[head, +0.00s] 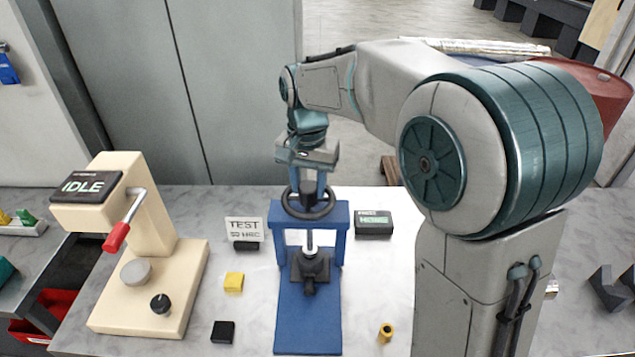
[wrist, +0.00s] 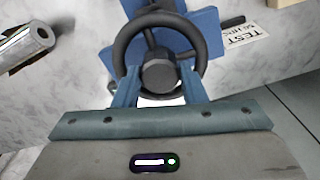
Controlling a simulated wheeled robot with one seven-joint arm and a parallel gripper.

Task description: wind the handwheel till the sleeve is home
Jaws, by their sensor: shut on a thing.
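The dark handwheel (head: 327,209) sits on top of a blue press frame (head: 338,236). My gripper (head: 308,188) comes down on it from above. In the wrist view my gripper's two fingers (wrist: 160,82) are closed on either side of the handwheel's dark hub (wrist: 158,70), inside the rim (wrist: 202,48). Below the crossbeam a silver screw shaft (head: 310,240) runs down to a dark block and holder (head: 310,264) on the blue base. I cannot tell the sleeve apart from the holder there, nor how deep it sits.
A cream bench press (head: 165,225) with an IDLE display and red-tipped lever stands left. A TEST card (head: 244,229), a yellow block (head: 234,282) and a black block (head: 223,332) lie nearby. A dark display box (head: 373,224) and a small brass ring (head: 386,332) are right.

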